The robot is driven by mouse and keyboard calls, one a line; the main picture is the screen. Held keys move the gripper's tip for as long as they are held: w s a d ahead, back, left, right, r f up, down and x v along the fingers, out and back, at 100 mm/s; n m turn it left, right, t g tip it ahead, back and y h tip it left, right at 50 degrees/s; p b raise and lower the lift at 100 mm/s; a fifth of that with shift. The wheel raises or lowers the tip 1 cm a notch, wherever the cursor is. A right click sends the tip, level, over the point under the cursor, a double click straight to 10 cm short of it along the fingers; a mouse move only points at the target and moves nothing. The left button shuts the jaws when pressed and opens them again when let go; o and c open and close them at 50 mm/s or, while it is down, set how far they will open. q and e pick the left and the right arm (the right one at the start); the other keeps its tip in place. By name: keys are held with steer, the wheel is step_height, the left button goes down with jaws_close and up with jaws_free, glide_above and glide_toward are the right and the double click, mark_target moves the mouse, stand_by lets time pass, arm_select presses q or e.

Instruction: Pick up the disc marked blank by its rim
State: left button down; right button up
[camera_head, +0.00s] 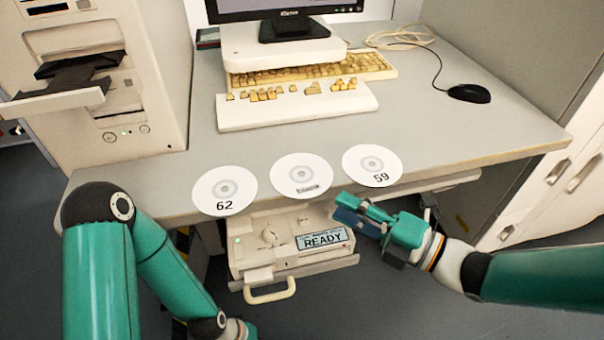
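Three white discs lie flat in a row near the front edge of the desk. The left disc (225,190) reads 62 and the right disc (372,165) reads 59. My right gripper (345,208) is just off the desk's front edge, to the right of and below the middle disc, apart from all discs. Whether its fingers are open or shut is unclear. My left arm runs down out of the picture and its gripper is not visible.
Below the desk edge sits a printer (290,240) with a READY display and a front handle (270,291). A computer tower (110,95) with an open tray stands left. A keyboard (312,80), monitor (285,8) and mouse (469,93) are behind. The desk (480,135) is clear at right.

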mark_target(314, 197)
steer(key=x, duration=0.4)
steer(key=shift+s+a+f+b, duration=0.1)
steer(key=shift+a+f+b, duration=0.05)
steer(key=shift+f+b, duration=0.2)
steer(key=shift+w+a, duration=0.25)
steer(key=shift+a, duration=0.15)
jaws_close()
